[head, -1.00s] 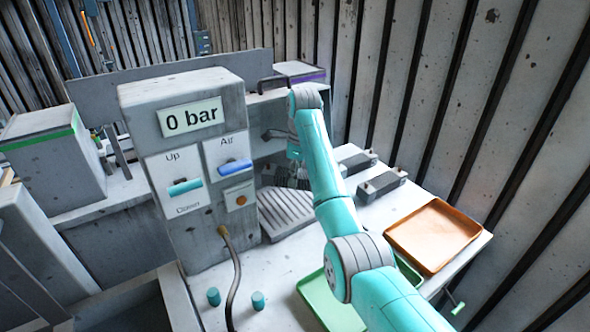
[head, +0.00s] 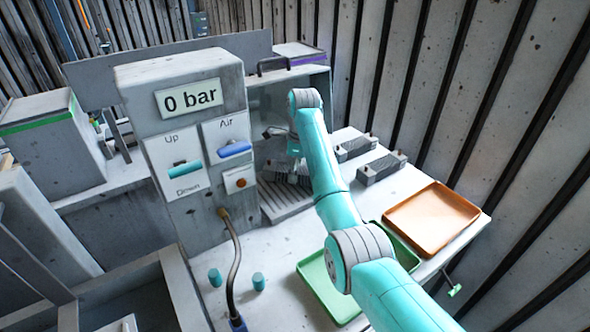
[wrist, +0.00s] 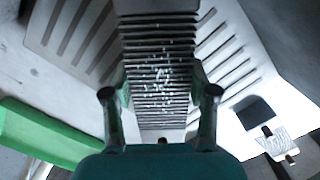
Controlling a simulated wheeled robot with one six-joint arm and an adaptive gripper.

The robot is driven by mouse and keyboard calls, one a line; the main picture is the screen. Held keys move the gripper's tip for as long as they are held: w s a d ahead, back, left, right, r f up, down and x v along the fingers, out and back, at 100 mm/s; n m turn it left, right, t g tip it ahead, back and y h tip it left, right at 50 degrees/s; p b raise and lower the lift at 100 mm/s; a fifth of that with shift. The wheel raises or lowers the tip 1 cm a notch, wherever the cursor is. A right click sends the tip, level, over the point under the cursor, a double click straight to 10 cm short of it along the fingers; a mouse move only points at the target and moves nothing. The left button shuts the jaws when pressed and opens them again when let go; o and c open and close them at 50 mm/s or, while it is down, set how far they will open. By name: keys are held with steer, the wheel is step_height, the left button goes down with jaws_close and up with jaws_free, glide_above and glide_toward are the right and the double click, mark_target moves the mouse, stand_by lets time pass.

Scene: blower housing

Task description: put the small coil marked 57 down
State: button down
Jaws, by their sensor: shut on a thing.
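In the wrist view my gripper (wrist: 160,94) has one finger on each side of a grey finned block (wrist: 160,50) with pale specks, and is shut on it. I take this to be the small coil, but no 57 can be read. A slotted grey plate (wrist: 222,58) spreads out around and beyond it; I cannot tell whether the coil touches it. In the head view my arm reaches to the same slotted plate (head: 284,203) inside the open housing and hides most of the gripper and the coil.
The control housing (head: 150,100) reads 0 bar and stands left of the plate, with a hose (head: 238,265) in front. A green tray (head: 318,290) and an orange tray (head: 432,216) lie nearer.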

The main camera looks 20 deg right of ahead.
steer(key=shift+f, duration=0.5)
steer(key=shift+c, duration=1.2)
jaws_free()
steer(key=shift+f, duration=0.1)
